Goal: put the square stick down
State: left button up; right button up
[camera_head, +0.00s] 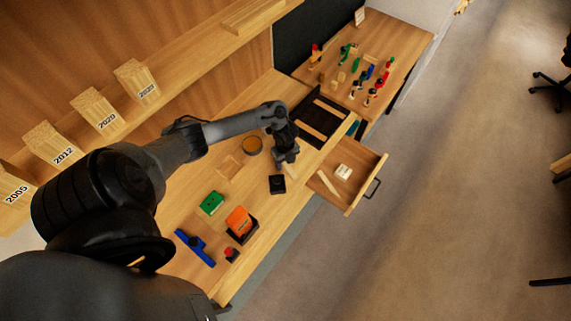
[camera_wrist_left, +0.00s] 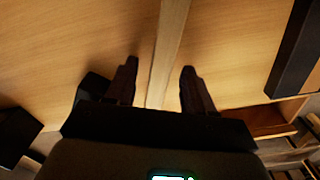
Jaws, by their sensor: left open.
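The square stick (camera_wrist_left: 170,45) shows in the left wrist view as a pale wooden bar. It runs from the top edge down between my two fingers. My left gripper (camera_wrist_left: 160,80) is open, with a gap visible between each fingertip and the bar. The bar's lower end is hidden behind the gripper body. In the head view my left gripper (camera_head: 286,157) is low over the bench, between the small black block and the dark panel. I cannot make out the stick there. My right gripper is in neither view.
An open drawer (camera_head: 351,189) juts from the bench front beside my gripper. Several coloured tools (camera_head: 357,85) stand farther along the bench.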

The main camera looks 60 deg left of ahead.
pick_arm(q)
grip_shut()
jog(key=shift+r, duration=0.15)
